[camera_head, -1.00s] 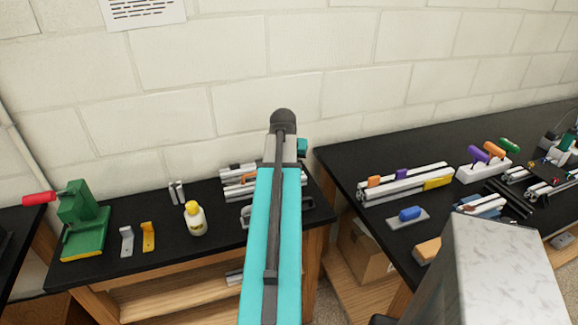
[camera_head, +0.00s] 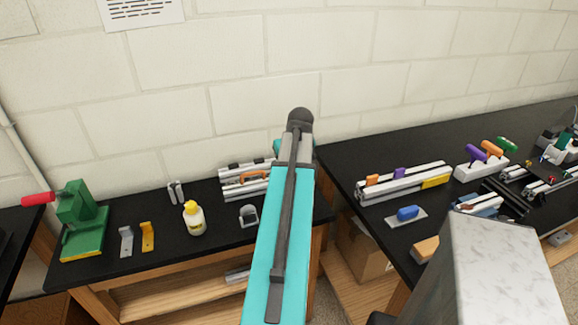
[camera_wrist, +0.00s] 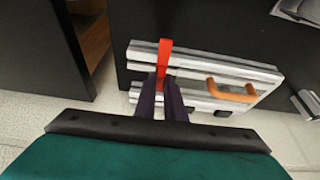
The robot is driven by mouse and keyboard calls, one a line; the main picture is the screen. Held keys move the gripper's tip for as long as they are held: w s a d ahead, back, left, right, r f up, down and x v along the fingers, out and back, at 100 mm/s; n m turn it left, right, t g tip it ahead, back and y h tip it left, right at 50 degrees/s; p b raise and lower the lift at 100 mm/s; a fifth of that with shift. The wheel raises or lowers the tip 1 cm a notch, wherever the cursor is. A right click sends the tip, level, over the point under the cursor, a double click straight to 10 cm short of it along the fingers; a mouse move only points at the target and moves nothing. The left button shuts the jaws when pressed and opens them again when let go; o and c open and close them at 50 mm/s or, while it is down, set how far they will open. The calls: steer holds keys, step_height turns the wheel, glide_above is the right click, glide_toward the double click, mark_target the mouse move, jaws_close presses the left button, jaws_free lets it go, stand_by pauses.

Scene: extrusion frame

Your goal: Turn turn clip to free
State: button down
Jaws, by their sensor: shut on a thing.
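The turn clip (camera_wrist: 165,52) is a narrow red strip in the wrist view, lying across the pale rails of an extrusion frame (camera_wrist: 202,68). My gripper (camera_wrist: 163,82) has its dark fingers shut on the lower end of the clip. An orange handle (camera_wrist: 232,91) is fixed to the frame, to the right of my fingers. In the head view the frame (camera_head: 234,187) lies on the black bench, partly behind my teal arm. My gripper and the clip are hidden by the arm there.
A white bottle with a yellow cap (camera_head: 194,218), brackets (camera_head: 148,237) and a green press (camera_head: 80,218) stand to the left on the same bench. A second black bench (camera_head: 345,155) at right carries rails and coloured-handled tools. A wall (camera_head: 230,80) is behind.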

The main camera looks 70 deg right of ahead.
stand_by(0.3)
steer(key=c, duration=1.8)
jaws_free()
steer(key=shift+c, duration=0.2)
steer(key=shift+r, duration=0.15)
steer(key=b+v, duration=0.2)
steer(key=v, duration=1.1)
steer(key=shift+r, duration=0.3)
steer(key=shift+s, duration=0.1)
